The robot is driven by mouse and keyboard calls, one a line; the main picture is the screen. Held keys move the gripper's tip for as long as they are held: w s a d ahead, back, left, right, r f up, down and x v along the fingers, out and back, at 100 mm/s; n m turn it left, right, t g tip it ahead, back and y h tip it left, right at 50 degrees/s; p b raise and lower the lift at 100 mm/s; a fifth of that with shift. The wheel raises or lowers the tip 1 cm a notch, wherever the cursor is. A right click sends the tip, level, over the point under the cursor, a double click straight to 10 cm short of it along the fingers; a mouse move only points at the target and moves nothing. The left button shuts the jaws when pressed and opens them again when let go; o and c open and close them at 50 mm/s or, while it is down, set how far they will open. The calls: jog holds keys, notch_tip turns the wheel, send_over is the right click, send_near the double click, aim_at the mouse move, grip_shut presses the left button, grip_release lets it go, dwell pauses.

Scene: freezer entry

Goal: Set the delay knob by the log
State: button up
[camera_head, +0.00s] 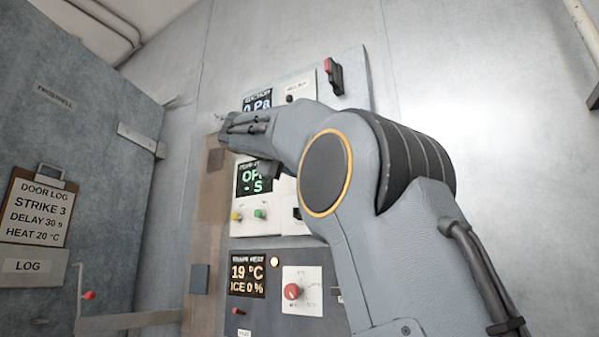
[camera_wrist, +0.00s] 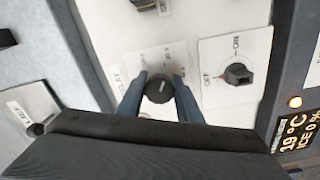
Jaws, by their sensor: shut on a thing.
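In the wrist view the black delay knob (camera_wrist: 159,88) sits on a white plate with a partly visible "DELAY" label. The two blue fingers of my gripper (camera_wrist: 159,92) are shut on it, one on each side. Small scale marks show above the knob; its exact setting is too small to tell. In the head view my arm hides the knob and the fingertips.
An OFF/ON rotary switch (camera_wrist: 238,74) is close right of the knob in the wrist view. Yellow (camera_head: 236,216) and green (camera_head: 260,214) buttons sit below the display. Lower down are a "19 °C, ICE 0 %" display (camera_head: 247,274) and a red knob (camera_head: 292,291).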

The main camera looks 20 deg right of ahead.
dwell(0.4)
jog(key=o, duration=1)
jog(key=shift+o, duration=0.2)
jog(key=b+v, duration=0.2)
jog(key=v, duration=0.5)
jog(key=shift+s+a, duration=0.15)
jog(key=shift+a, duration=0.2)
jog(key=shift+f, duration=0.1)
